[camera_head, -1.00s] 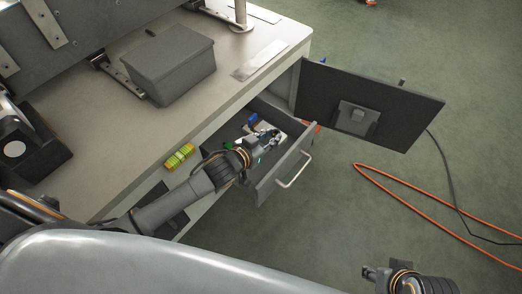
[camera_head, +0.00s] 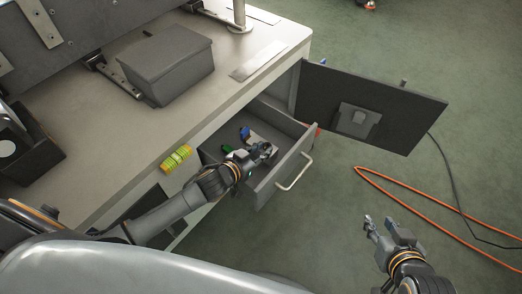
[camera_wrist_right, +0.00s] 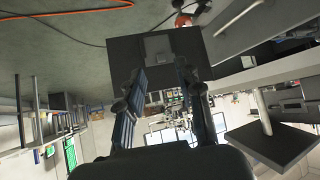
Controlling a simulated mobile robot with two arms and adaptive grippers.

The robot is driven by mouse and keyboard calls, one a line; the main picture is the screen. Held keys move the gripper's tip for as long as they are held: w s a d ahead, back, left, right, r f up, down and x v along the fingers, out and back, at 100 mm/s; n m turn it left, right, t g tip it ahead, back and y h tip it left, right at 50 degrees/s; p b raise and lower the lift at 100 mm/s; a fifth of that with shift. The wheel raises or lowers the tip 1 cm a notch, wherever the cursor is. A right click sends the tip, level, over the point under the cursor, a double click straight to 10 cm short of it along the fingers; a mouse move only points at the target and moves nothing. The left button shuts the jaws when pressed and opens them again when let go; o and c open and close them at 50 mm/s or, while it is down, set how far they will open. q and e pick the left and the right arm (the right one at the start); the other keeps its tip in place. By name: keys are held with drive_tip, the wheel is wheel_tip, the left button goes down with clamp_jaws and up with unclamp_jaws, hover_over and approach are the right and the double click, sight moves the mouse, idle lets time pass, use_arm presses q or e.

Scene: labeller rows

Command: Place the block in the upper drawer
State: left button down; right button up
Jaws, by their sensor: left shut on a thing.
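The upper drawer (camera_head: 213,152) is pulled out from the bench, with its front and handle toward the lower right. My left gripper (camera_head: 264,151) is over the inside of this drawer, close behind the front panel. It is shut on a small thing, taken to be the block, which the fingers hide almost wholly. My right gripper (camera_head: 380,222) is open and empty over the floor, right of the drawer. Its two spread fingers also show in the right wrist view (camera_wrist_right: 160,75), with nothing between them.
A blue item (camera_head: 245,132) and a green item (camera_head: 227,149) lie in the drawer. A grey box (camera_head: 170,62) stands on the bench. A dark door (camera_head: 385,85) hangs open beyond the drawer.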

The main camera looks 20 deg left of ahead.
use_arm(q)
drive_tip(key=shift+f, duration=0.55)
use_arm(e)
drive_tip(key=shift+w+a+r+t, duration=0.35)
drive_tip(key=shift+w+r+t, duration=0.35)
drive_tip(key=shift+w+r, duration=0.1)
